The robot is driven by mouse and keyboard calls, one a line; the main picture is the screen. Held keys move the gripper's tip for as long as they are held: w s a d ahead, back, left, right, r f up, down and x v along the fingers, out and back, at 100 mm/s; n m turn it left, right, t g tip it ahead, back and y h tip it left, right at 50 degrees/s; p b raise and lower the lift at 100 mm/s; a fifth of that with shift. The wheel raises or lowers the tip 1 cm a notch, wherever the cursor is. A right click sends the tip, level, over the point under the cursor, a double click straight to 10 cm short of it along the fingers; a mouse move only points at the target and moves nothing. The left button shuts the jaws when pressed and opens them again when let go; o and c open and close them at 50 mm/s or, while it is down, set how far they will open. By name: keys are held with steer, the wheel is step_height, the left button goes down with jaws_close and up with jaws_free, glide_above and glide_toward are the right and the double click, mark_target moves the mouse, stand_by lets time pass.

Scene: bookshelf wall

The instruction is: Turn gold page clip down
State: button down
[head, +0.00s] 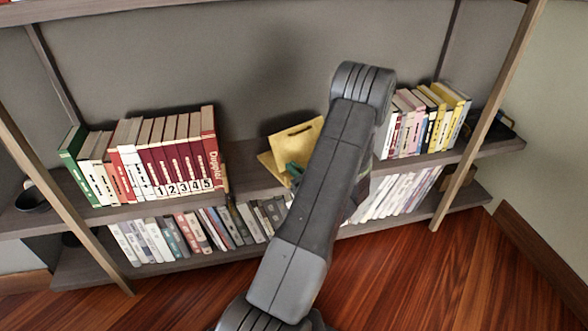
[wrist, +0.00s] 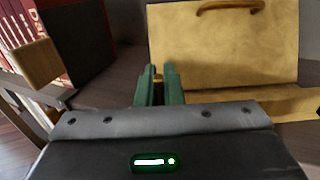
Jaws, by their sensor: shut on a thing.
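A gold book stand (head: 298,141) stands open on the upper shelf, between two rows of books, partly hidden by my arm in the head view. In the wrist view its tan back panel (wrist: 225,50) leans behind my fingers, with a brown-edged handle slot at the top. Its front ledge (wrist: 290,103) shows at the right. My gripper (wrist: 159,80) has green fingers closed at the panel's lower left. A small sliver of the gold page clip (wrist: 158,72) shows between them, mostly hidden. In the head view my gripper (head: 293,172) is at the stand's front.
Yellow and white books (head: 430,120) stand to the right. A lower shelf (head: 90,270) holds more books. A dark bowl (head: 32,197) sits at the far left.

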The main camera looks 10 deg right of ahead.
steer(key=m+p, duration=0.1)
steer(key=d+m+p, duration=0.1)
steer(key=m, duration=0.1)
steer(key=shift+w+d+m, duration=0.3)
steer(key=shift+w, duration=0.05)
steer(key=shift+w+d+f+m+p, duration=0.15)
steer(key=shift+d+f+m+p, duration=0.2)
steer(key=shift+m, duration=0.6)
steer(key=shift+w+d+f+m+p, duration=0.15)
steer(key=shift+d+f+m+p, duration=0.2)
steer(key=shift+m, duration=0.6)
steer(key=shift+r, duration=0.1)
steer(key=c, duration=1.6)
jaws_free()
steer(key=shift+o, duration=0.2)
steer(key=shift+d, duration=0.1)
steer(key=p+v, duration=0.2)
steer(key=v, duration=1.1)
steer(key=shift+s, duration=0.4)
